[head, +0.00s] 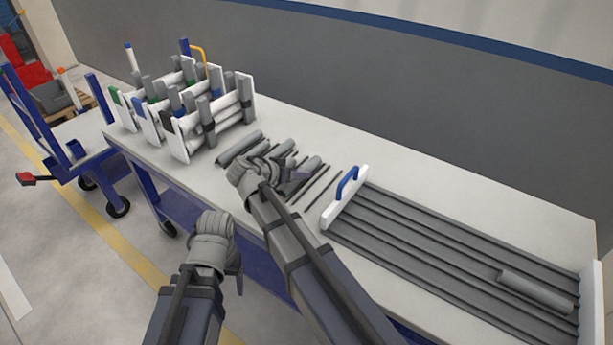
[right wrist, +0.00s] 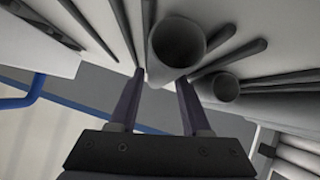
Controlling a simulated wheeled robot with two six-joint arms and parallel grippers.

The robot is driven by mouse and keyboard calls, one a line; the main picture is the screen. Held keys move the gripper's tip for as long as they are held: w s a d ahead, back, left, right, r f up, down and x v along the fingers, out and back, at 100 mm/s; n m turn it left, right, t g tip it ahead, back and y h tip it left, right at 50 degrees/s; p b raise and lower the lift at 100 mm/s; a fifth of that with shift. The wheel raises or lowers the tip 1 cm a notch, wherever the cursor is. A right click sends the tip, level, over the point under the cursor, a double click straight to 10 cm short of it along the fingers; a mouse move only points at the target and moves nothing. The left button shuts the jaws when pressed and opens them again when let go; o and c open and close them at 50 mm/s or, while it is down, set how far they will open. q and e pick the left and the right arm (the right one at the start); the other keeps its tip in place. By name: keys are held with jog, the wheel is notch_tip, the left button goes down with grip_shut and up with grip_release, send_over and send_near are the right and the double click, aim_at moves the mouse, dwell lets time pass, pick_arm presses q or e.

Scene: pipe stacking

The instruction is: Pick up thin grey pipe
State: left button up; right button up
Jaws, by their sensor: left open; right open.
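Several thin grey pipes (head: 319,183) lie side by side on the white table, among thicker grey pipes. My right gripper (head: 298,178) is open just over these pipes, and its wrist hides some of them. In the right wrist view the open fingers (right wrist: 161,77) have nothing clearly held between them. A thick hollow pipe (right wrist: 176,44) shows its open end just beyond the fingertips. A thin pipe (right wrist: 148,22) runs on its left, near the left fingertip, and another thin pipe (right wrist: 230,56) is on its right. My left gripper (head: 238,273) is open and empty in front of the table edge.
A rack with white end plates and grey pipes (head: 208,112) stands at the table's left end. A grooved tray with a blue handle (head: 345,186) fills the right part, with one short pipe (head: 535,291) on it. A blue-framed cart (head: 92,125) stands at far left.

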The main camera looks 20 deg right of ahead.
grip_shut()
jog(key=shift+r, duration=0.1)
dwell(0.4)
notch_tip(320, 180, up, 10)
jog(key=p, duration=1)
